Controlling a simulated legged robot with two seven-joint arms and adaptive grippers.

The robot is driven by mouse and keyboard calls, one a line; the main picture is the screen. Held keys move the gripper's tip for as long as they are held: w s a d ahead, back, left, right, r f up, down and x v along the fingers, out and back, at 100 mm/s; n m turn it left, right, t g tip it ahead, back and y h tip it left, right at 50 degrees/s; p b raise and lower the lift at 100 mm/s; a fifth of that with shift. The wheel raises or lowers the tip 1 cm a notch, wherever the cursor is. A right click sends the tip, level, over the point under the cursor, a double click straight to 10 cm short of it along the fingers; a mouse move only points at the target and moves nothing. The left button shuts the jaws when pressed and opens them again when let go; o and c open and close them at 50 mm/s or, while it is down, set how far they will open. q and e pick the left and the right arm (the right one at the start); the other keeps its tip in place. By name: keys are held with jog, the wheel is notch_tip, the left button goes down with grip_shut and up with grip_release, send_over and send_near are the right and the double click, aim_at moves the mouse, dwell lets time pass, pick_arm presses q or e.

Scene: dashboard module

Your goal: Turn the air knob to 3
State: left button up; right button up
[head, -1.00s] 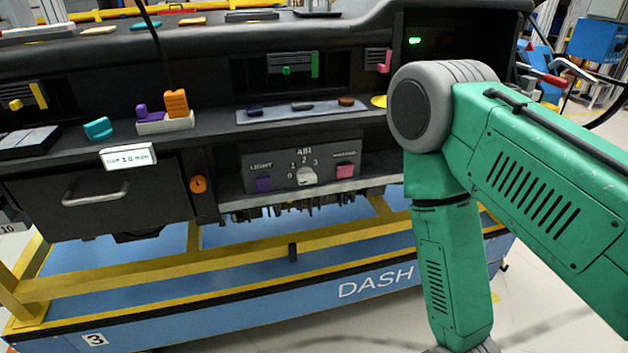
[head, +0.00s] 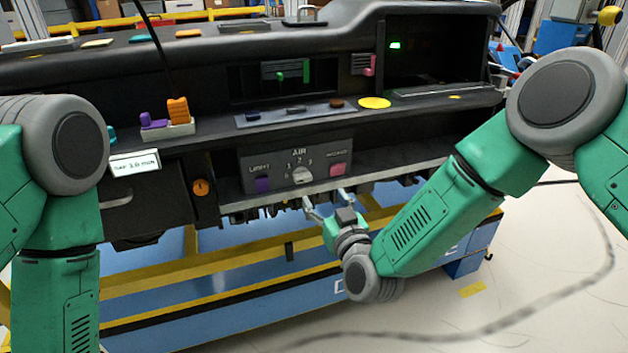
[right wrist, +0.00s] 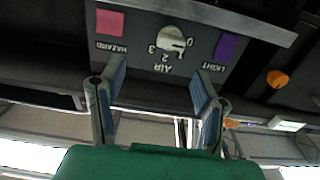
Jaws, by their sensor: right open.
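The pale air knob (head: 302,175) sits on the dark control panel (head: 283,182) under the AIR label, with numbers around it. My right gripper (head: 328,202) is open and empty, a little below and in front of the panel. In the right wrist view its two fingers (right wrist: 160,78) stand apart, below the knob and not touching it. My left arm shows at the left; its gripper is out of frame.
The purple LIGHT button (head: 262,185) and pink HAZARD button (head: 337,169) flank the knob. A shelf edge (head: 350,180) runs just below the panel. An orange round knob (head: 201,187) is left of it. Open floor lies at the lower right.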

aim_at(302, 179)
jog(key=w+a, duration=0.1)
jog(key=w, duration=0.1)
jog(key=w+a, duration=0.2)
jog(key=w, duration=0.1)
jog(key=w+a+b, duration=0.1)
jog(key=w+a, duration=0.1)
jog(key=shift+w+a+f, duration=0.1)
jog(key=shift+w+a, duration=0.1)
jog(key=shift+w, duration=0.45)
jog(key=shift+w+d, duration=0.2)
jog(key=shift+d, duration=0.15)
jog(key=shift+w+d, duration=0.1)
jog(key=shift+d, duration=0.45)
jog(key=shift+a, duration=0.4)
jog(key=c, duration=0.9)
pick_arm(q)
jog(key=shift+s+a+f, duration=0.1)
jog(key=shift+a+f, duration=0.6)
jog(key=shift+f, duration=0.2)
pick_arm(e)
jog(key=shift+a, duration=0.3)
jog(key=shift+c, duration=1.2)
